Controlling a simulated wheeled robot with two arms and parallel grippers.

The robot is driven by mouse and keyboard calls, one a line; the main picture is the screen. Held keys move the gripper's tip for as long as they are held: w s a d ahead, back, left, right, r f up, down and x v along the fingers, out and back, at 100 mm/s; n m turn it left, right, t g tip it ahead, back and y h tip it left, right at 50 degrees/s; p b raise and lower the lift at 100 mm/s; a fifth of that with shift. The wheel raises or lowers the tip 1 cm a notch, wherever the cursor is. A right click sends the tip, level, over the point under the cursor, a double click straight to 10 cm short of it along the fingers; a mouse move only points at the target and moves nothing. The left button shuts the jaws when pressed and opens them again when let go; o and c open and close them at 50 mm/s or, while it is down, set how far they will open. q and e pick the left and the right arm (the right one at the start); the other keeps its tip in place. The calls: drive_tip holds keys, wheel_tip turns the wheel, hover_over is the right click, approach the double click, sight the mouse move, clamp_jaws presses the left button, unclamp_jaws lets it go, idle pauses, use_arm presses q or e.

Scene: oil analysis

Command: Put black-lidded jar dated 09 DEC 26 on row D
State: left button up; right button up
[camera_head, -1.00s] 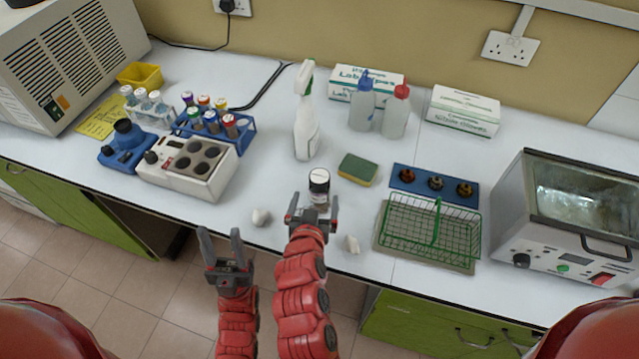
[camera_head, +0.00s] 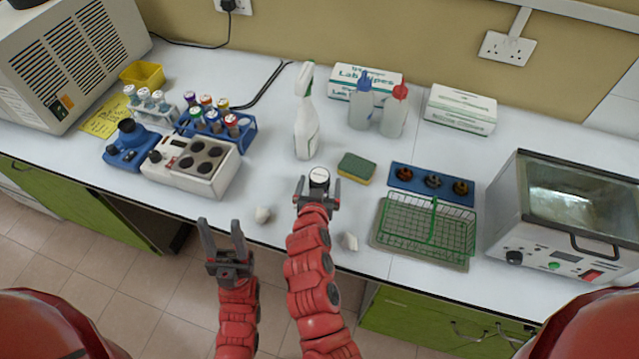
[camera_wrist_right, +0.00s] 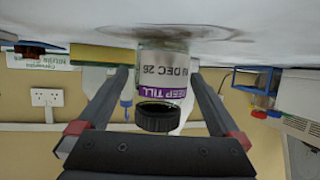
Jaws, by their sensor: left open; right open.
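In the right wrist view, which is upside down, the jar (camera_wrist_right: 163,78) shows a black lid and a purple and white label reading "KEEP TILL" and a date in DEC, partly unclear. My right gripper (camera_head: 318,188) is open, its fingers on either side of the jar; contact cannot be told. My left gripper (camera_head: 221,238) is open and empty in front of the bench edge. No row D marking is readable.
A green wire basket (camera_head: 428,228) and a blue holder (camera_head: 432,184) stand right of the jar. A sponge (camera_head: 356,168) and spray bottle (camera_head: 306,130) are behind it. A blue tube rack (camera_head: 216,128) and white heater block (camera_head: 192,166) stand left.

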clamp_jaws()
idle(0.3)
